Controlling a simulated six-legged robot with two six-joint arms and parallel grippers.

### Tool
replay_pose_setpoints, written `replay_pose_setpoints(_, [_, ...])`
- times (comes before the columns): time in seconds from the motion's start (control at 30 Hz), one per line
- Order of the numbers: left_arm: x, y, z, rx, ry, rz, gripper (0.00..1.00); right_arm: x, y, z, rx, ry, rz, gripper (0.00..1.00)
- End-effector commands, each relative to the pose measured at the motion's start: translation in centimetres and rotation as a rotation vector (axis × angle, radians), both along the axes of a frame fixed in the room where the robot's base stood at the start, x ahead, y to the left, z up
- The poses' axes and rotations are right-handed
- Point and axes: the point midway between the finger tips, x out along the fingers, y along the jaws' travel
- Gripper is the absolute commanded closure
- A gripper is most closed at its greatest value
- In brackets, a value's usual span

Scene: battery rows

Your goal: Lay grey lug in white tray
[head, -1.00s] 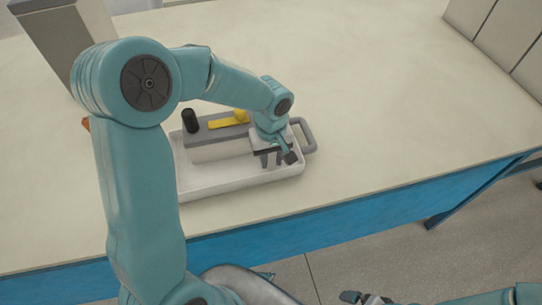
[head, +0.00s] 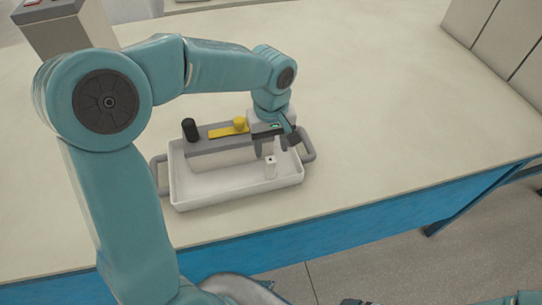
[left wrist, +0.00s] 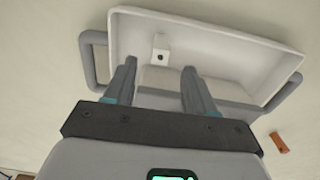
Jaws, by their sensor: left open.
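The white tray (head: 235,195) lies on the table and also shows in the left wrist view (left wrist: 230,42). A small pale lug (head: 270,168) stands on the tray floor near its right end. The left wrist view shows the lug (left wrist: 160,48) with a dark hole in it. My left gripper (head: 271,149) is open and empty just above the lug. In the left wrist view its two fingers (left wrist: 160,67) are apart, with the lug beyond the gap and no contact visible. Only a sliver of my right gripper (head: 357,302) shows at the bottom edge.
A grey-topped battery (head: 208,156) with a black post (head: 190,129) and yellow bar (head: 228,131) sits at the tray's back side. A grey box (head: 62,35) stands back left. An orange piece (left wrist: 279,142) lies outside the tray. The table's right side is clear.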

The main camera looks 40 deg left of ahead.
Motion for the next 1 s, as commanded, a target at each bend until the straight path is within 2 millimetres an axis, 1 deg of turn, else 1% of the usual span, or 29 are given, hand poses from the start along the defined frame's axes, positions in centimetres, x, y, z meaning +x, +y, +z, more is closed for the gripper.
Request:
replay_pose_setpoints(0.03, [0.1, 0.0, 1.0, 0.0, -0.003, 0.0, 0.45, 0.0, 0.0, 0.1, 0.0, 0.0, 0.0, 0.0])
replay_pose_setpoints(0.1, [0.1, 0.0, 1.9, 0.0, -0.002, 0.0, 0.45, 0.0, 0.0, 0.2, 0.0, 0.0, 0.0, 0.0])
replay_pose_setpoints(0.23, [0.0, 0.0, 2.8, -0.001, -0.001, -0.001, 0.45, 0.0, 0.0, 0.3, 0.0, 0.0, 0.0, 0.0])
replay_pose_setpoints(1.0, [-0.1, -0.1, 2.9, 0.0, 0.001, 0.0, 0.45, 0.0, 0.0, 0.3, 0.0, 0.0, 0.0, 0.0])
